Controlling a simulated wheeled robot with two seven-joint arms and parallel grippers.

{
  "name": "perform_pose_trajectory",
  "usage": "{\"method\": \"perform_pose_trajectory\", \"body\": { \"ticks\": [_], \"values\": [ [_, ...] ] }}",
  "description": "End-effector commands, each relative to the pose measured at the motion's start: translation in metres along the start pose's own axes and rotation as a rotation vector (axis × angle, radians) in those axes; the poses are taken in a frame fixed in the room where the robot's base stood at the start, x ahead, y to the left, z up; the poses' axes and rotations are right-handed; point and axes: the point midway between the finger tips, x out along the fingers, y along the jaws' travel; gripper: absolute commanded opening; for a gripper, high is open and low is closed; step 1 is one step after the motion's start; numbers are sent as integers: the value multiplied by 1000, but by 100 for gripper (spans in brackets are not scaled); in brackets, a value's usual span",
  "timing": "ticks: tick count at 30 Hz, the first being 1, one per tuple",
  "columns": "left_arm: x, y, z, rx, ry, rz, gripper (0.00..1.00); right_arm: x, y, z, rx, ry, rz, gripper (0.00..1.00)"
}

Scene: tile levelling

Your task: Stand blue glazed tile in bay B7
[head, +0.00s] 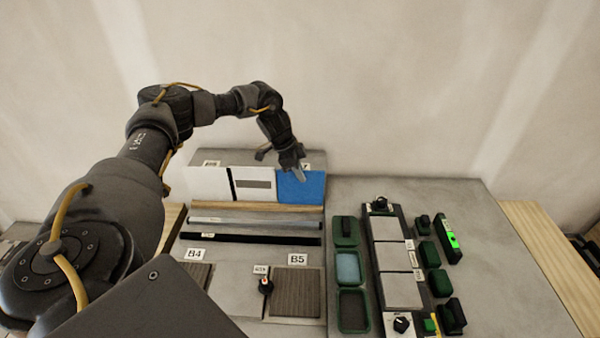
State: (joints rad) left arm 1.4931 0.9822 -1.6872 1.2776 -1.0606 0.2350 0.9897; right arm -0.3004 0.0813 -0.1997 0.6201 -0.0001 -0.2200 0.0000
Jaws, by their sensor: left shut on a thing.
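The blue glazed tile (308,188) stands upright at the right end of the back rack, beside a white tile with a grey strip (254,184). My left gripper (299,174) reaches down from above and is shut on the top part of the blue tile. A label ending in 7 (306,166) shows just behind the tile's top edge, partly hidden by the gripper. I cannot tell whether the tile's lower edge rests on the rack. My right gripper is not in view.
A plain white tile (208,184) stands at the rack's left. In front lie a wooden ledge (258,208), a dark bar (250,239) and ribbed pads marked B4 and B5 (297,290). Green trays (353,312) and grey tiles (403,291) fill the right. The grey table (500,270) is clear further right.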

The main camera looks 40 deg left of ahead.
Motion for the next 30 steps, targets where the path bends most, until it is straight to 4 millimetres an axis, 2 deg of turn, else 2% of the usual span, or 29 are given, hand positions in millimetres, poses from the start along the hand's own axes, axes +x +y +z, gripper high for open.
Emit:
{"method": "perform_pose_trajectory", "body": {
  "ticks": [30],
  "values": [
    [-1, -7, -1, 1, 2, -2, 0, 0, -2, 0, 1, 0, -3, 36]
  ]
}}
